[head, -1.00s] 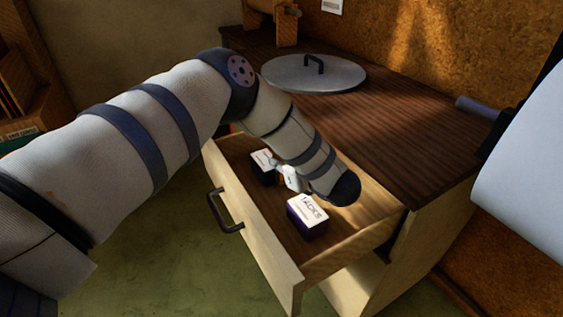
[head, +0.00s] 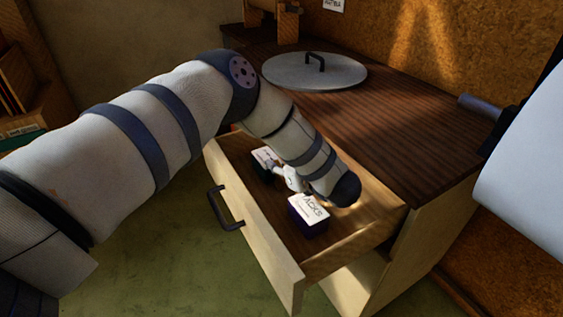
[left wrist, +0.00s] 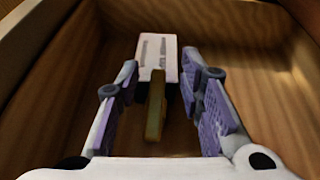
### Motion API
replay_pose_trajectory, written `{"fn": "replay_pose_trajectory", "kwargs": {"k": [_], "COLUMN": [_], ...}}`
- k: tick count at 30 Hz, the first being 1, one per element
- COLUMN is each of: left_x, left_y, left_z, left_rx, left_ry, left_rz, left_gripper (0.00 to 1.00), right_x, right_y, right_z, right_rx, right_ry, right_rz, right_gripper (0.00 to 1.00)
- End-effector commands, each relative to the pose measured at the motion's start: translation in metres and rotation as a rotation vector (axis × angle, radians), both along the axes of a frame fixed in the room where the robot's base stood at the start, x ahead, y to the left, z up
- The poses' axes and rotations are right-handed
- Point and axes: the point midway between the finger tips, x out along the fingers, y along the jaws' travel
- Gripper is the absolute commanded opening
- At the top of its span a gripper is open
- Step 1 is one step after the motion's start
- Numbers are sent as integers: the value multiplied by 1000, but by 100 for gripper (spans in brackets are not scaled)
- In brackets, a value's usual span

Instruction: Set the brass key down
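The brass key (left wrist: 155,106) shows in the left wrist view as a narrow dull-yellow bar between my left gripper's fingers, with gaps on both sides. My left gripper (left wrist: 161,108) is open around it, low inside the open drawer (head: 252,222). Whether the key rests on the drawer floor is hard to tell. In the head view the left gripper (head: 287,177) is partly hidden by my forearm, and the key cannot be made out. My right gripper is not in view.
A white-topped box (head: 263,158) lies beyond the gripper; a tacks box (head: 309,214) stands nearer. The drawer's walls surround the gripper closely. A round grey lid (head: 315,73) lies on the cabinet top (head: 385,125), which is otherwise largely clear. The drawer handle (head: 222,211) sticks out.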

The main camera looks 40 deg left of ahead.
Motion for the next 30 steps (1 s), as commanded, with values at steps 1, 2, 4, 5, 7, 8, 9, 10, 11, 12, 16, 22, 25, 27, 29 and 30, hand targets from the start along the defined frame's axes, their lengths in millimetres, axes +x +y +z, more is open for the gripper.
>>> {"fn": "replay_pose_trajectory", "kwargs": {"k": [1, 2, 4, 5, 7, 8, 9, 10, 11, 12, 16, 22, 25, 27, 29, 30], "left_x": [2, 0, -7, -10, -17, -20, -24, -26, -29, -32, -38, -40, -40, -40, -40, -40], "left_y": [0, -7, -24, -32, -50, -57, -66, -73, -78, -85, -100, -104, -104, -104, -104, -104], "left_z": [14, 15, 21, 25, 32, 36, 39, 42, 44, 47, 53, 54, 54, 54, 54, 54], "left_rx": [1, -1, -3, -1, -1, 0, -1, -1, 0, -1, 0, 1, 1, 1, 1, 0], "left_ry": [-10, -7, -5, -4, -4, -5, -4, -4, -3, -3, -3, -1, -1, -1, -1, -2], "left_rz": [0, -4, -4, -6, -5, -6, -3, -4, -4, -2, 0, 0, 0, 0, 0, 1], "left_gripper": [35, 35, 35, 35, 35, 35, 35, 35, 35, 35, 35, 35, 35, 35, 35, 35], "right_x": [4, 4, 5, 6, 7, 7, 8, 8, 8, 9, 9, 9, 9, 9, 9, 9], "right_y": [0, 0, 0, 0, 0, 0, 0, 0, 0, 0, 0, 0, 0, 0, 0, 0], "right_z": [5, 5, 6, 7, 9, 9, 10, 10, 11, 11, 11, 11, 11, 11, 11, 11], "right_rx": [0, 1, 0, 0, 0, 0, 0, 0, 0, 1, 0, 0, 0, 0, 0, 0], "right_ry": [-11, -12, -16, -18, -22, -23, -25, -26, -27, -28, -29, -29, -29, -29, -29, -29], "right_rz": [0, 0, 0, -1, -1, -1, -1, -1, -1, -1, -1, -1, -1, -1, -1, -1], "right_gripper": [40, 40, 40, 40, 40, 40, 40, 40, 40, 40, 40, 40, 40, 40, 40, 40]}}
